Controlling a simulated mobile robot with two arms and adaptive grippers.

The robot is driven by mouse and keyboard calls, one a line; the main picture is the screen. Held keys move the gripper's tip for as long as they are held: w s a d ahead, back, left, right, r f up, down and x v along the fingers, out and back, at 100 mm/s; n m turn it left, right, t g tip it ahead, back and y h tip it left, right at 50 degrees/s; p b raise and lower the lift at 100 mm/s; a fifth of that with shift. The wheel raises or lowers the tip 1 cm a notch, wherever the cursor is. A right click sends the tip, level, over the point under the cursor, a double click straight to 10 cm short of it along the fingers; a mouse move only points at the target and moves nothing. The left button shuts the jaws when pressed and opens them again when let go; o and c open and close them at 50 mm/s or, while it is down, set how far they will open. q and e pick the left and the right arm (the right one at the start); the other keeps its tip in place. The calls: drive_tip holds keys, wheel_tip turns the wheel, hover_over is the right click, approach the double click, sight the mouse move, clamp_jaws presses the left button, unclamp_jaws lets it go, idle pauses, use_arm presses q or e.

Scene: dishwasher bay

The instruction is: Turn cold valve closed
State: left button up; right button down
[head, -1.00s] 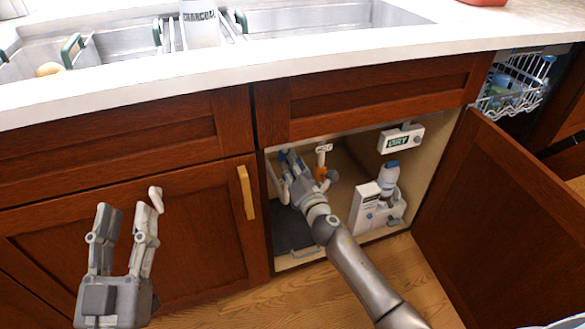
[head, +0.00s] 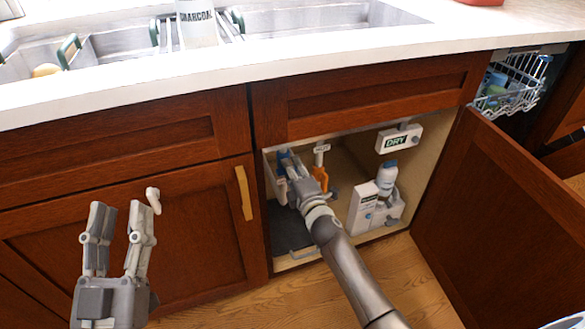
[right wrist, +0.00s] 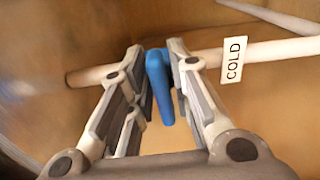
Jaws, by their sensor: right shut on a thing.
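The blue cold valve handle (right wrist: 163,90) sits on a white pipe (right wrist: 275,50) next to a COLD label (right wrist: 233,60) in the right wrist view. It hangs down the picture, roughly crosswise to the pipe. My right gripper (right wrist: 167,58) is shut on it, with one finger on each side. In the head view my right gripper (head: 291,172) is inside the open sink cabinet, and only a bit of the blue handle (head: 284,156) shows behind the fingers. My left gripper (head: 117,208) is open and empty in front of the closed left cabinet door.
An orange valve (head: 320,178) under a white tag stands just right of my right gripper. A white dispenser unit (head: 367,207) with a bottle (head: 386,177) and a wall-mounted white box (head: 399,139) are further right. The open cabinet door (head: 500,200) bounds the right side.

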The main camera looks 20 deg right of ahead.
drive_tip(key=shift+f+m, duration=0.1)
drive_tip(key=shift+m, duration=0.2)
idle(0.4)
drive_tip(key=c, duration=1.5)
unclamp_jaws()
drive_tip(key=s, duration=1.2)
drive_tip(key=shift+d, duration=0.2)
